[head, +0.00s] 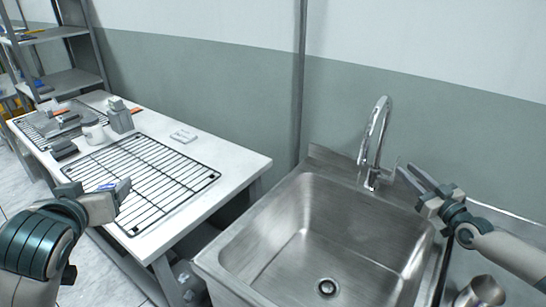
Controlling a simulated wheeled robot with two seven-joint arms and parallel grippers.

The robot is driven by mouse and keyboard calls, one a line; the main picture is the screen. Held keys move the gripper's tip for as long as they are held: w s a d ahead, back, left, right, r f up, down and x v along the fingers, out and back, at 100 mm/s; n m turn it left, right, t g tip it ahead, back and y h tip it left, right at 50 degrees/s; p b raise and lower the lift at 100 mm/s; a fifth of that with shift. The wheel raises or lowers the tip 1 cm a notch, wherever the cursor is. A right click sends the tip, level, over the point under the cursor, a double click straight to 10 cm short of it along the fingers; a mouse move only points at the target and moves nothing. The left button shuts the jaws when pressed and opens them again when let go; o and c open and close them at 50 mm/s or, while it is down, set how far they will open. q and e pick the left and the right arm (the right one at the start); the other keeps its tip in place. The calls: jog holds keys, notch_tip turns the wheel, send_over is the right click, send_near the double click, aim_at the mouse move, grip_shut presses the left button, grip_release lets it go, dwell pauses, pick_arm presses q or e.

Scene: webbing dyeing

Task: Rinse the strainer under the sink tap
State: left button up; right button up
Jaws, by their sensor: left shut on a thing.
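The steel sink (300,247) stands in the middle, its basin empty with a drain at the bottom. The curved chrome sink tap (374,145) rises at its back edge, and no water shows. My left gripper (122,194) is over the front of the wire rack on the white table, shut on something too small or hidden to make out. My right gripper (411,178) is open beside the tap's right side, close to its handle. I cannot pick out a strainer for certain. A metal cup-like vessel (482,291) is partly visible at the lower right.
A metal shelf (72,82) stands at the back left. The basin is clear.

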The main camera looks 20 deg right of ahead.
jog(key=s, duration=0.6)
jog(key=shift+s+d+f, duration=0.15)
jog(key=shift+d+f, duration=0.05)
jog(key=shift+d, duration=0.1)
jog(key=shift+r, duration=0.1)
dwell(0.3)
